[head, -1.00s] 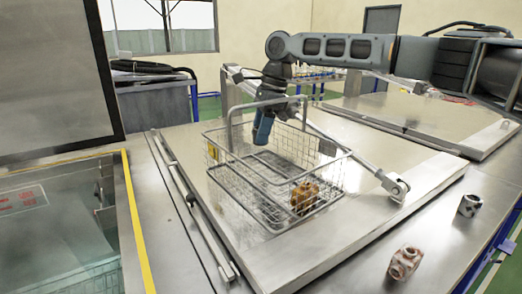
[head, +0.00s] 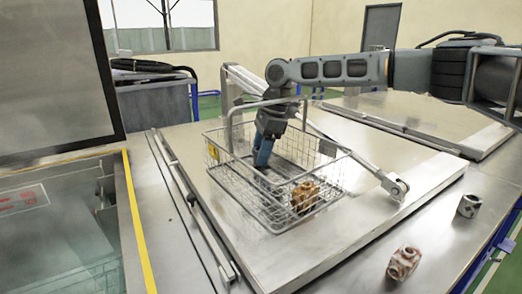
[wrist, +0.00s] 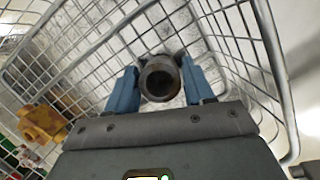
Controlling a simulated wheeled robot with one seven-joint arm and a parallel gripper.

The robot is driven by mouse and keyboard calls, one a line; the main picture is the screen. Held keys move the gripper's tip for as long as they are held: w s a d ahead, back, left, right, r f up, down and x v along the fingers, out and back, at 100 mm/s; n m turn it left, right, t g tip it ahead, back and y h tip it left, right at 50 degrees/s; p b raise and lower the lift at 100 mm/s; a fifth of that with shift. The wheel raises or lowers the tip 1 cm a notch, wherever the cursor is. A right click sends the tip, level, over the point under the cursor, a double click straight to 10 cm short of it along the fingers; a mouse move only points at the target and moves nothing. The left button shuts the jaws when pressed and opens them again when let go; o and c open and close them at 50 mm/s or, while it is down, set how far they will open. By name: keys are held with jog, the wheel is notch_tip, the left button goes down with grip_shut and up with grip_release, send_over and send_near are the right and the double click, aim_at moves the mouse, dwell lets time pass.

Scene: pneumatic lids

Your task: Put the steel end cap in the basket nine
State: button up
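The steel end cap (wrist: 161,78) is a dark grey round piece with a hollow open end. In the wrist view it sits between the two blue fingers of my gripper (wrist: 160,85), which touch its sides. In the head view my gripper (head: 262,158) points down inside the wire basket (head: 228,205), below its rim. The cap is hard to make out there, and whether it touches the basket floor cannot be told. A brass-orange fitting (head: 305,196) lies in the basket's near right part; it also shows at the left of the wrist view (wrist: 42,123).
The basket stands on a flat steel lid (head: 370,225) with a strut (head: 345,157) beside it. A reddish fitting (head: 404,263) and a grey metal fitting (head: 469,205) rest on the bench at right. An open glass-like tank (head: 60,225) lies at left.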

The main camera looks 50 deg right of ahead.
aim_at(272, 162)
jog(key=shift+o, duration=1.3)
jog(key=b+v, duration=0.1)
jog(key=v, duration=1.1)
